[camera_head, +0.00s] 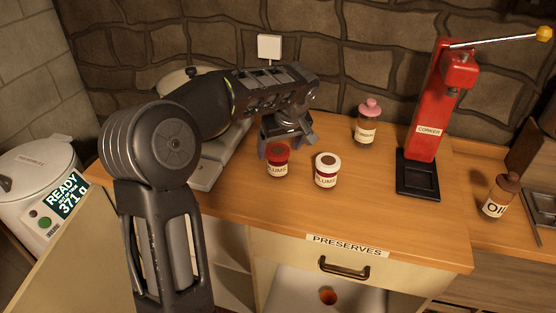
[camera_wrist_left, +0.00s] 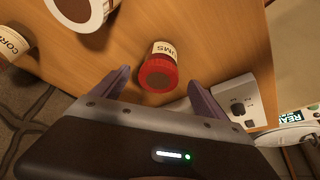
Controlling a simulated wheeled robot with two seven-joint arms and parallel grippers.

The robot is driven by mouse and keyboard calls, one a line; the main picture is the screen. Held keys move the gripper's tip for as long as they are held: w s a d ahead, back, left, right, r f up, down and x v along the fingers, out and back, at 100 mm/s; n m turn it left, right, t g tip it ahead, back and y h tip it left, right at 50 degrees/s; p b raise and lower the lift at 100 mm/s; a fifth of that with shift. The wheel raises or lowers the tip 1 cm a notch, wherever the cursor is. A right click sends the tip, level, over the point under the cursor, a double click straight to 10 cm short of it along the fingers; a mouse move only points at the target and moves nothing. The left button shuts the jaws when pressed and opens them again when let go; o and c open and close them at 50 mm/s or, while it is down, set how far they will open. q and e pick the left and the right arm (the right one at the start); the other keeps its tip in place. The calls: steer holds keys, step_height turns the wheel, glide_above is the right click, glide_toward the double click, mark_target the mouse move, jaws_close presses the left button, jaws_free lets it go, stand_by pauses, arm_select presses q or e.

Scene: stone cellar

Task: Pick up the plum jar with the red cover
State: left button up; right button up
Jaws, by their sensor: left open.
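The plum jar with the red cover (camera_head: 278,168) stands upright on the wooden counter, its label partly readable as "LUMS". In the left wrist view the same jar (camera_wrist_left: 158,70) shows its red lid with a brownish centre. My left gripper (camera_head: 288,140) is open and empty, just behind and above this jar in the head view. In the wrist view its two fingers (camera_wrist_left: 158,84) point toward the jar, one on either side, with gaps visible. A similar jar with a white cover (camera_head: 326,171) stands just to the right; it also shows in the wrist view (camera_wrist_left: 82,14). My right gripper is not seen.
A pink-topped bottle (camera_head: 367,122) stands behind the jars. A red corker (camera_head: 428,130) and an oil bottle (camera_head: 500,196) are to the right. A pale appliance (camera_head: 207,172) lies left, partly behind my arm. The counter (camera_head: 350,215) is clear in front.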

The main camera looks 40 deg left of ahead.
mark_target(279, 152)
arm_select(q)
steer(key=shift+p+x, duration=0.65)
steer(key=shift+x, duration=2)
steer(key=c, duration=1.7)
step_height(279, 152, up, 10)
steer(key=shift+r+b, duration=0.1)
steer(key=shift+b, duration=0.3)
